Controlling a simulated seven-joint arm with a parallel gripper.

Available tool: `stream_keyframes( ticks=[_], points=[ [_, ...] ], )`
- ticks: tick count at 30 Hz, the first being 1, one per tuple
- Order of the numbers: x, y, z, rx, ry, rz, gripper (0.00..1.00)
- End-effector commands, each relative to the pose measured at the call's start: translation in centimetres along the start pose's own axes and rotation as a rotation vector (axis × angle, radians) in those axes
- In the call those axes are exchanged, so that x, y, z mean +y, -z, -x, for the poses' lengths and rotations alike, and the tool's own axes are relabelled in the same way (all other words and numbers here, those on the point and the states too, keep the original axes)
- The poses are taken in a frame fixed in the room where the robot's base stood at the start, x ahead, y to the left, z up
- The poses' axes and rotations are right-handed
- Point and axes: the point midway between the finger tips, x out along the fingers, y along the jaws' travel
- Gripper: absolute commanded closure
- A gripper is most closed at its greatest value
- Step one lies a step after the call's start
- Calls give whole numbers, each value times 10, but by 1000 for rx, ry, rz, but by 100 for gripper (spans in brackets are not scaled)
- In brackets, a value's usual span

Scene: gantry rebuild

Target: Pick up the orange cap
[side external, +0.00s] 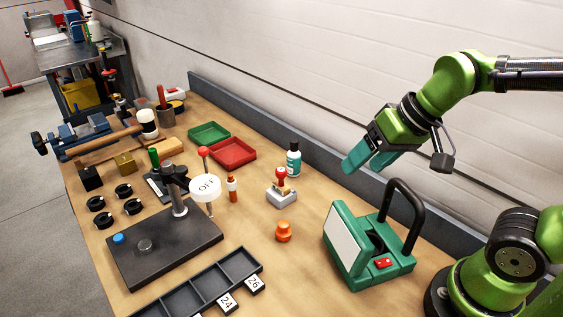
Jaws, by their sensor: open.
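The orange cap (284,231) stands on the wooden bench, in the middle of the side external view, left of the green box with a black handle. Nothing touches it. My gripper (361,163) has teal fingers and is open. It is up and to the right of the cap, in the air near the back wall, and points down to the left. No object shows between its fingers.
The green box (352,236) with its tall black handle stands right of the cap. A stamp (281,190) and a teal bottle (293,160) are behind it. A black divided tray (207,288) lies in front, and a black stand (164,247) is to the left. Bare wood surrounds the cap.

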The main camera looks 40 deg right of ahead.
Motion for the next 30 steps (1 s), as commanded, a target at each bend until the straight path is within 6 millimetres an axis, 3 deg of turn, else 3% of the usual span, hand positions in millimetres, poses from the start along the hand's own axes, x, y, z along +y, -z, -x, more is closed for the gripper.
stream_keyframes(
  ticks=[12, 16, 20, 23, 30],
  points=[
    [-66, 49, -99, -369, -192, 171, 32],
    [-78, 60, -120, -418, -252, 191, 32],
    [-83, 73, -118, -418, -280, 180, 32],
    [-80, 69, -120, -431, -292, 170, 32],
    [-64, 49, -161, -435, -293, 168, 32]
  ],
)
